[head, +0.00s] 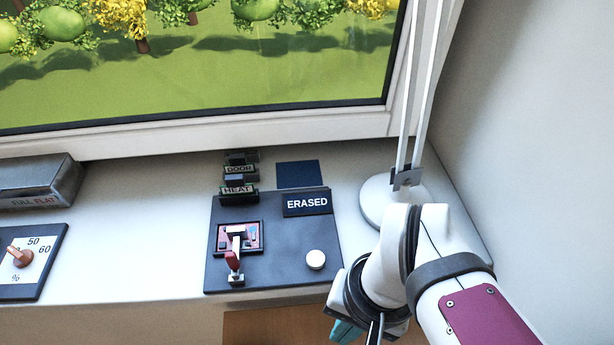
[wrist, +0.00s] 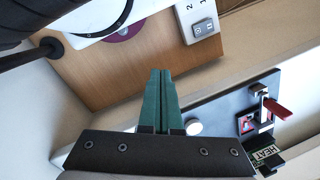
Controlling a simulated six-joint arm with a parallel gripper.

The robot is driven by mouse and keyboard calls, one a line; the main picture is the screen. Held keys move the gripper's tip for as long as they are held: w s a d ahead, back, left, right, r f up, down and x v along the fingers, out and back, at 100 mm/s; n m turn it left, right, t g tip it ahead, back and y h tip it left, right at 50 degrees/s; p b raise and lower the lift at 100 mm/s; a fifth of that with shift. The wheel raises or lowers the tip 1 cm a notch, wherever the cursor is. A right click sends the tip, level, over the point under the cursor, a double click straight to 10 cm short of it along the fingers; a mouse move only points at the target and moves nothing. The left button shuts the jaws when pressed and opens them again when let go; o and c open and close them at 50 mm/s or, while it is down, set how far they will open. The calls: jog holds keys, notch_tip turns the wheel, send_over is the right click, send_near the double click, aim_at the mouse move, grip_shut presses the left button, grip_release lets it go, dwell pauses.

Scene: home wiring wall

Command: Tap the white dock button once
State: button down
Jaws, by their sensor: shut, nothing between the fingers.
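The white dock button (head: 315,260) is a round knob at the right front of the dark dock plate (head: 275,270). It also shows in the wrist view (wrist: 193,127), just right of my fingers and partly cut off by my gripper body. My gripper (wrist: 160,74) has two green fingers lying together, shut and empty. In the head view my gripper (head: 345,331) is low at the picture's edge, right of and below the button, apart from it; its tips are partly hidden there. The dock carries a sign (head: 307,202) reading "ERASED".
A red-handled lever (head: 233,261) and a small circuit board (head: 251,238) sit on the dock's left. HEAT (head: 238,191) and DOOR (head: 239,169) modules stand behind. A lamp base (head: 378,202) stands right, a dial panel (head: 40,270) left. A white switch block (wrist: 198,22) shows below the sill.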

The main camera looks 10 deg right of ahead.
dwell(0.4)
notch_tip(320, 180, up, 10)
jog(key=r+n+t+h, duration=0.1)
jog(key=n+t+h, duration=0.45)
jog(key=h, duration=0.35)
send_over(312, 265)
jog(key=shift+f+m+t, duration=0.25)
jog(key=shift+t, duration=0.2)
jog(key=shift+f, duration=4.45)
jog(key=shift+f, duration=0.1)
